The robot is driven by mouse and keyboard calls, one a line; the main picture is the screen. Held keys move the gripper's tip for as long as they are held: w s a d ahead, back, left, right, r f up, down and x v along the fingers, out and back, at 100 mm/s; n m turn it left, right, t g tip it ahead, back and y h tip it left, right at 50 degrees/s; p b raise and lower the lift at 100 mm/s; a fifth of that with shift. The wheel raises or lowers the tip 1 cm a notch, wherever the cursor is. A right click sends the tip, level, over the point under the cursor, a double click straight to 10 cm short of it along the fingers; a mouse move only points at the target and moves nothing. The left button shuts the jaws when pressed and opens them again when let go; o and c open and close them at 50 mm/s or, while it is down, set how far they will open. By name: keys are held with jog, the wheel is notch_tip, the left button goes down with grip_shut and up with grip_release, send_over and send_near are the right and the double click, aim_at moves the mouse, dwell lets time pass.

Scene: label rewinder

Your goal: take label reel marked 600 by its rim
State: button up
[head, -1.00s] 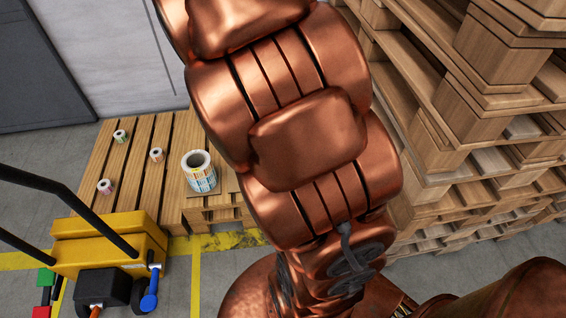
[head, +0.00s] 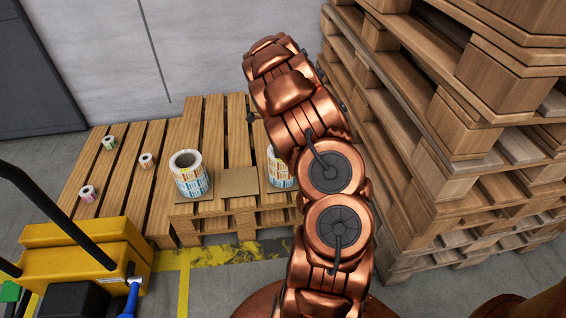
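Two large reels of printed labels, each possibly a stack, stand on a wooden pallet. The left one (head: 190,175) is in full view, upright, with a grey core and coloured bands. The right one (head: 278,172) is partly hidden behind my arm. Three small label rolls lie further left on the pallet: one with green (head: 109,143), one with orange-brown (head: 146,160) and one with pink (head: 88,193). No number can be read on any reel, so I cannot tell which is marked 600. My copper arm reaches up over the pallet's right side; my gripper is not visible.
The low pallet (head: 213,128) stands against a grey wall. A bare cardboard square (head: 241,182) lies between the large reels. Tall pallet stacks (head: 470,150) rise close on the right. A yellow pallet-truck-like machine (head: 90,245) with black handles stands front left.

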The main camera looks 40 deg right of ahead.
aim_at(280, 160)
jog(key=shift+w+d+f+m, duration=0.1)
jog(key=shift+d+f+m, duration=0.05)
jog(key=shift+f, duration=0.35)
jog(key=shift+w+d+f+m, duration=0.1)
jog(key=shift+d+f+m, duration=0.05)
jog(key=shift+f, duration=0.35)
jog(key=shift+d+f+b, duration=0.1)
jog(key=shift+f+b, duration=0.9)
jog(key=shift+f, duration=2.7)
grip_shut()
